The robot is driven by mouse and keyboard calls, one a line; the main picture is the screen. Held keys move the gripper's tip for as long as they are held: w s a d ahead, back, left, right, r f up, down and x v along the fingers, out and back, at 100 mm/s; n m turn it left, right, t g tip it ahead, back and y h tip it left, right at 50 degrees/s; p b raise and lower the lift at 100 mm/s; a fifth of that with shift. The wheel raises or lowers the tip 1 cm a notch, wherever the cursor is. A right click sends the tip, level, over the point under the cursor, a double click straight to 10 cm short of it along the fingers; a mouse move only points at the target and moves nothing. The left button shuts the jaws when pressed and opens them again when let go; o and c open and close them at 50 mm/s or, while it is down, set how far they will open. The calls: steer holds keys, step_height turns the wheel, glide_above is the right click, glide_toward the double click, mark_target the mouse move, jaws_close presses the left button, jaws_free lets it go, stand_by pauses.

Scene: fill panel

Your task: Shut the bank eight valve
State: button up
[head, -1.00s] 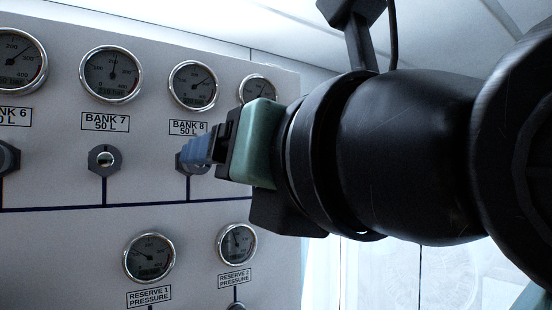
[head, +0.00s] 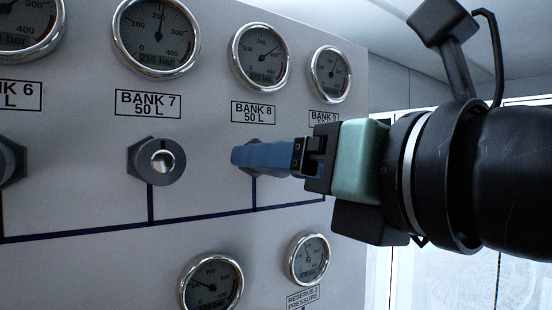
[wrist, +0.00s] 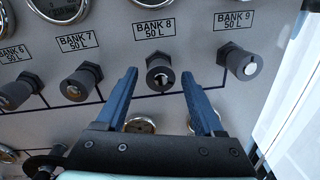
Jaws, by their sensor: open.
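The bank eight valve (wrist: 159,74) is a dark knob with a pale end, below the label BANK 8 50 L (wrist: 155,29). In the wrist view it sits beyond and between the fingertips of my gripper (wrist: 160,72), which is open and empty. In the head view the blue fingers of my gripper (head: 240,155) cover most of this valve, below its label (head: 254,112). I cannot tell whether a finger touches it.
The bank seven valve (wrist: 80,83) is to the left and the bank nine valve (wrist: 242,64) is close to the right finger. Round gauges sit above the valves, and the reserve 2 gauge (head: 308,259) is below. A dark line runs across the panel (head: 205,125).

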steer(key=shift+s+d, duration=0.1)
steer(key=shift+c, duration=0.3)
jaws_close()
